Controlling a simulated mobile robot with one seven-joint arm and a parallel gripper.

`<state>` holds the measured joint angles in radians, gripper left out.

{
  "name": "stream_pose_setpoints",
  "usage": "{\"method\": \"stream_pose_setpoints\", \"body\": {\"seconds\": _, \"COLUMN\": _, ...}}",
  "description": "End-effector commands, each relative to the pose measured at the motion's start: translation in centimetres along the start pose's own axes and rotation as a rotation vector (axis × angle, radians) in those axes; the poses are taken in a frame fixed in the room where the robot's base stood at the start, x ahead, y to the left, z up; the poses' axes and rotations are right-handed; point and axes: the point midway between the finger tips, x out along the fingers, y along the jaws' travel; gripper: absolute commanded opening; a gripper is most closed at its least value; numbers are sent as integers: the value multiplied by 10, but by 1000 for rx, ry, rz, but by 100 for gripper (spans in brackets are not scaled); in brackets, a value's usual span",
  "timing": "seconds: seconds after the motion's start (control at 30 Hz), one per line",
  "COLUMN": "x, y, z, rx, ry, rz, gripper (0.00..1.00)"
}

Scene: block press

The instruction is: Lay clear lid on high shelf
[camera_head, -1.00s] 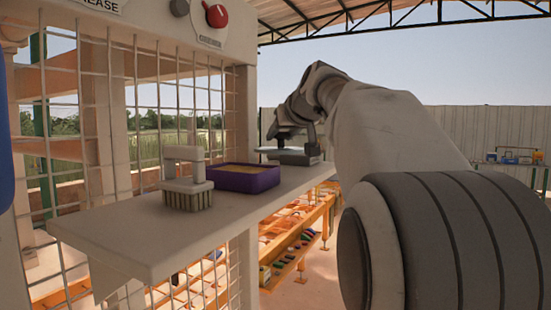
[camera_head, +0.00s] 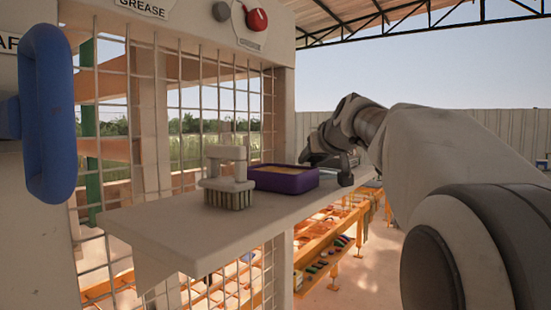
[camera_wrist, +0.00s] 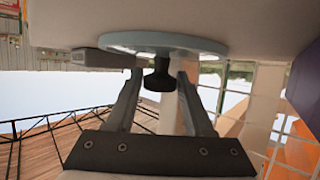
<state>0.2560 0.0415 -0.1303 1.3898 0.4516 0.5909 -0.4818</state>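The clear lid (camera_wrist: 162,44) is a pale round disc with a black knob (camera_wrist: 158,76), seen upside down in the wrist view. It appears to lie flat on the high shelf (camera_wrist: 260,25), knob side away from the shelf. My gripper (camera_wrist: 158,82) has one finger on each side of the knob, with a visible gap on both sides, so it is open. In the head view, my gripper (camera_head: 344,170) is low over the far end of the shelf (camera_head: 190,228). The lid cannot be made out clearly there behind my gripper.
A purple tub (camera_head: 284,182) with yellow contents and a pale brush (camera_head: 228,192) stand on the shelf. A grey block (camera_wrist: 104,58) is beside the lid. A wire mesh backs the shelf; a blue handle (camera_head: 50,112) is at left. The near shelf end is bare.

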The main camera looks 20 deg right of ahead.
Motion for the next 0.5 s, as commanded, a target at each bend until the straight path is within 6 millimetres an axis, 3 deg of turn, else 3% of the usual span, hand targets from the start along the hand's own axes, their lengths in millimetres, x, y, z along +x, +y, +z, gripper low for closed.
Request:
{"method": "stream_pose_setpoints", "body": {"seconds": 0.03, "x": 0, "y": 0, "z": 0, "rx": 0, "ry": 0, "rz": 0, "gripper": 64}}
{"method": "stream_pose_setpoints", "body": {"seconds": 0.1, "x": 0, "y": 0, "z": 0, "rx": 0, "ry": -1, "rz": 0, "gripper": 76}}
{"method": "stream_pose_setpoints", "body": {"seconds": 0.5, "x": -2, "y": 0, "z": -6, "rx": 0, "ry": 0, "rz": 0, "gripper": 76}}
